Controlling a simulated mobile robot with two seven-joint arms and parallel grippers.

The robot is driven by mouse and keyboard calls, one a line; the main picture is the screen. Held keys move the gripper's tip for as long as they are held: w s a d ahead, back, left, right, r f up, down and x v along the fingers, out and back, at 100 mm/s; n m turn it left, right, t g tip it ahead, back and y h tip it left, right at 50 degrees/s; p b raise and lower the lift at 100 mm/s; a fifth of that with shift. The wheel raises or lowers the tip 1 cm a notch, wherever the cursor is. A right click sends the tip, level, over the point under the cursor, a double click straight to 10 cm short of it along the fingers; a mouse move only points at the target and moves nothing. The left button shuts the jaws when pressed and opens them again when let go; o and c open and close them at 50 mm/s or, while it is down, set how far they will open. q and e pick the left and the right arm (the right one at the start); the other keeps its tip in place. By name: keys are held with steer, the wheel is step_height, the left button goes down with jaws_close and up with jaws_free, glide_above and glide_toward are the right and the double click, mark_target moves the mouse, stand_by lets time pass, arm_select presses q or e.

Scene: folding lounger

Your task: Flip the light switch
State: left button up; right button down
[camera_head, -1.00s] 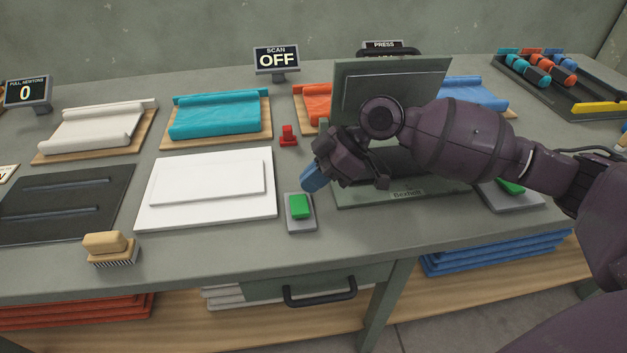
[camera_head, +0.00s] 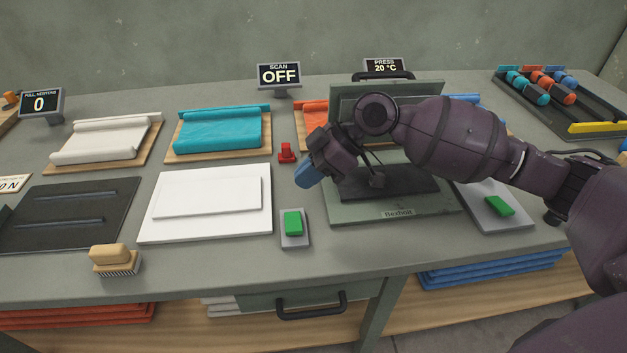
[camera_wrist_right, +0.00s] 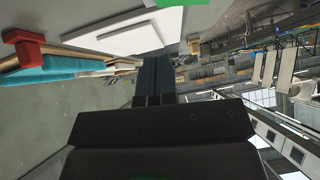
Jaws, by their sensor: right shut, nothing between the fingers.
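A second green switch (camera_head: 499,206) sits on a grey base right of the press. My right gripper (camera_head: 304,176) has blue fingertips and is shut and empty. It hangs above the table, behind the first green switch and apart from it in the picture. In the right wrist view, the closed fingers (camera_wrist_right: 153,80) point toward the white panel (camera_wrist_right: 130,32), with a green patch (camera_wrist_right: 180,2) at the top edge. My left gripper is out of view.
A display (camera_head: 279,75) reads SCAN OFF. A red block (camera_head: 286,153) stands behind my right gripper. The press (camera_head: 388,214) stands under my right forearm; its display (camera_head: 386,67) reads 20 °C. A brush (camera_head: 115,260) lies front left. The table's front strip is mostly clear.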

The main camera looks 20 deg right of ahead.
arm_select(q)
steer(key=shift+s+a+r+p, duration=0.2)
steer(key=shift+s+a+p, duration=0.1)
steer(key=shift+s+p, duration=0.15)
arm_select(e)
steer(key=w+v, duration=0.1)
steer(key=v, duration=0.8)
steer(key=shift+s+d, duration=0.15)
steer(key=shift+d, duration=0.2)
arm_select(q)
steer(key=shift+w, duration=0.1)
